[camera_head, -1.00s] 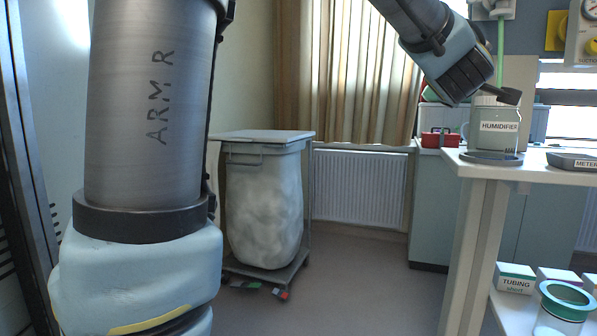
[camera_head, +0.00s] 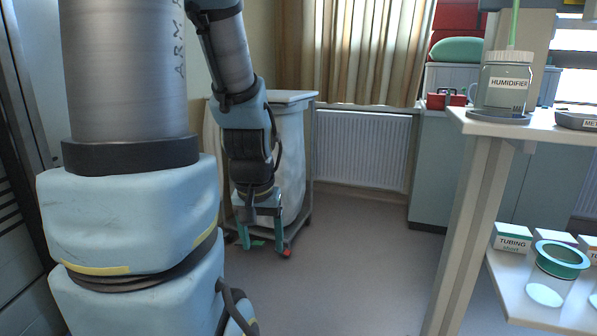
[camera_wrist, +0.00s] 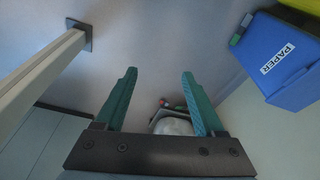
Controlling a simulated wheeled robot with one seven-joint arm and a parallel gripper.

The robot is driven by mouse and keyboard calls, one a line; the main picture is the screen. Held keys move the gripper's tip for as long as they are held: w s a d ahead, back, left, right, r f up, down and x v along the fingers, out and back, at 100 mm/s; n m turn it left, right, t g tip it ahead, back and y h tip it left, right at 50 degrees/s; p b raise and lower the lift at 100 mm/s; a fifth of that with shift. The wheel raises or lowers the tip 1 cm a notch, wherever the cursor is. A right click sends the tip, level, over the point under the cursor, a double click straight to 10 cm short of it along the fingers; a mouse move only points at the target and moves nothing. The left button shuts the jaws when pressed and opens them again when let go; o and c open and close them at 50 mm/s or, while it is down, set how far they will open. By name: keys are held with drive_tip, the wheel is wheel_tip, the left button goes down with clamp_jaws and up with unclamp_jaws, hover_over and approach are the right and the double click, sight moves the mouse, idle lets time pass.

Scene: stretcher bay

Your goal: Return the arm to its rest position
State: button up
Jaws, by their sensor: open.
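My arm (camera_head: 229,55) hangs down beside its upper link in the head view, bent at the elbow. My gripper (camera_head: 262,243) points down over the floor in front of the wheeled laundry bin. In the wrist view my gripper (camera_wrist: 158,95) shows two green fingers spread apart with nothing between them. It is clear of the shelf unit and touches nothing that I can see.
The humidifier jar (camera_head: 505,82) stands on the shelf top (camera_head: 550,128) at right. Below are a tubing box (camera_head: 512,238) and a green-rimmed jar (camera_head: 560,262). The laundry bin (camera_head: 292,150) is behind my gripper. A blue paper bin (camera_wrist: 290,62) shows at right in the wrist view. Middle floor is clear.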

wheel_tip(320, 180, down, 11)
drive_tip(key=s+b, duration=0.1)
drive_tip(key=b, duration=0.8)
drive_tip(key=w+p+v, duration=0.2)
drive_tip(key=p+v, duration=0.9)
drive_tip(key=w+r+p+v, duration=0.1)
drive_tip(key=w+p+v, duration=0.1)
drive_tip(key=p+v, duration=1)
drive_tip(key=shift+w+d+g, duration=0.25)
drive_tip(key=shift+d+g, duration=0.15)
drive_tip(key=shift+d, duration=0.1)
